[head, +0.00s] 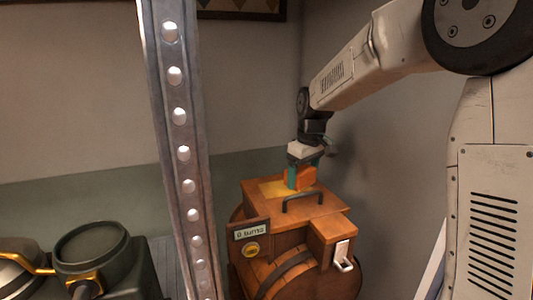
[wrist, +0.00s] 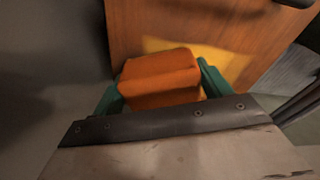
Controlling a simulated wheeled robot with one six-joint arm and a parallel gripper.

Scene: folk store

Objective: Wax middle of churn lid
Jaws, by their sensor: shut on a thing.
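The wooden churn (head: 296,248) stands at the lower centre of the head view. Its flat lid (head: 325,207) has a black handle (head: 303,197) and a yellow patch (head: 270,188). The lid (wrist: 225,22) and the yellow patch (wrist: 228,57) also show in the wrist view. My gripper (head: 303,174) is over the lid, behind the handle. Its green fingers are shut on an orange block (wrist: 160,77), which also shows in the head view (head: 303,181). The block is at the yellow patch; whether it touches the lid I cannot tell.
A grey perforated metal post (head: 181,130) stands left of the churn. A dark round-topped machine (head: 92,246) is at the lower left. The wall (head: 390,130) is close behind and right of the churn. A white lever (head: 343,258) sticks out at the churn's front right.

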